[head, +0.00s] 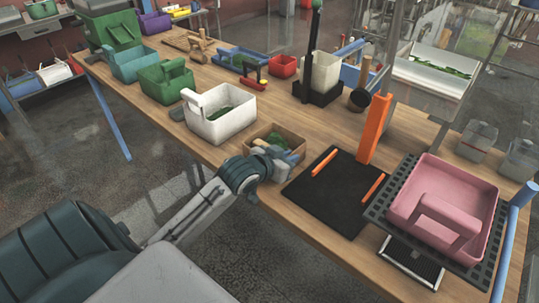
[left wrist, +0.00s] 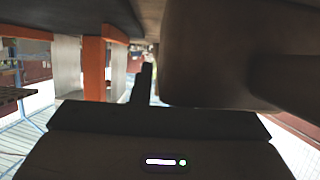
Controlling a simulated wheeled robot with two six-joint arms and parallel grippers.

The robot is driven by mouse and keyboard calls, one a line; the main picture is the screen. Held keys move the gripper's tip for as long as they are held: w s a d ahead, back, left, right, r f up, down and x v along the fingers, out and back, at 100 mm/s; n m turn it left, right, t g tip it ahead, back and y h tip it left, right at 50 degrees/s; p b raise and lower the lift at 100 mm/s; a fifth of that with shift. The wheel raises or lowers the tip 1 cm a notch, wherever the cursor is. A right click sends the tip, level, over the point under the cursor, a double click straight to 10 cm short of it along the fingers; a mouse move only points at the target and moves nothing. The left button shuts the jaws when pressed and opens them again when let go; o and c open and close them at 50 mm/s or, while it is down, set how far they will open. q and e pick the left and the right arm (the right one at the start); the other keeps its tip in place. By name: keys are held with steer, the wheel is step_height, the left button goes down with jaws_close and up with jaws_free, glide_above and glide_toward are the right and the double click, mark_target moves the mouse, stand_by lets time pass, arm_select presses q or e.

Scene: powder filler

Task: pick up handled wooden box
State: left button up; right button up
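The brown wooden box (head: 292,135) stands near the front edge of the table in the head view, with something green inside. My left gripper (head: 281,158) is at the box's near side and overlaps it, hiding part of its near wall. In the left wrist view a large dark brown shape, seemingly the box (left wrist: 215,50), fills the upper right, very close. One dark finger (left wrist: 143,84) shows beside it; the other finger is not clear. Whether the fingers close on the box cannot be told. My right gripper is not in view.
A white handled box (head: 222,122) stands left of the wooden box. A black mat (head: 334,190) with orange bars lies to its right, with an orange post (head: 375,130) behind. A pink handled box (head: 452,195) sits on a dark grate at the right.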

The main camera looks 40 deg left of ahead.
arm_select(q)
jaws_close()
steer(key=shift+r, duration=0.1)
